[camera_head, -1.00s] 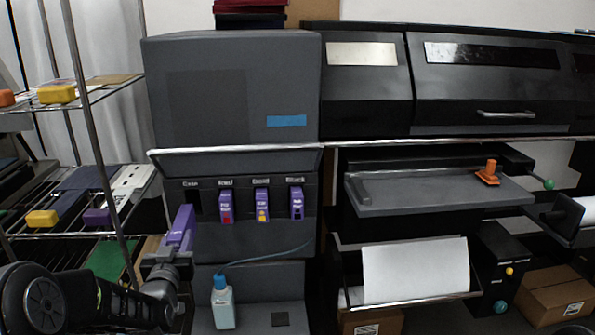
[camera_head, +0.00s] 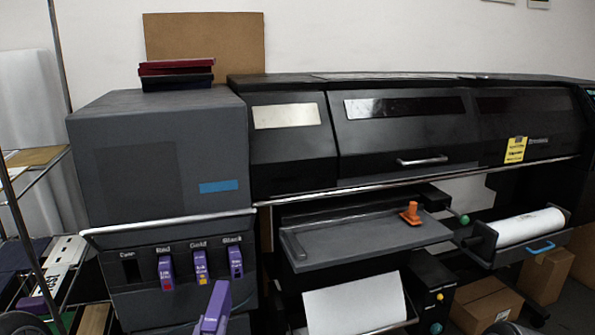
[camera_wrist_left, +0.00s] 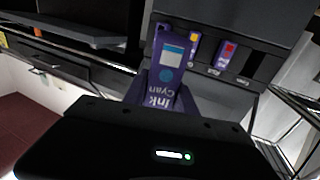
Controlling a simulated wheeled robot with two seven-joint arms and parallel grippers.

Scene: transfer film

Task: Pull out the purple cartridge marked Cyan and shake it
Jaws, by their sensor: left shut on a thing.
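The purple cartridge (camera_head: 214,308) is out of the printer, tilted, low in the head view. In the left wrist view the purple cartridge (camera_wrist_left: 170,58) shows its "Ink Cyan" label, held beyond the black gripper body. My left gripper (camera_wrist_left: 162,92) is shut on its end; in the head view the gripper is mostly cut off by the bottom edge. The slot labelled Cyan (camera_head: 131,271) is dark and empty. My right gripper is not in view.
The red (camera_head: 166,272), gold (camera_head: 200,266) and black (camera_head: 235,262) cartridges sit in their slots. A wire shelf (camera_head: 40,158) stands at the left.

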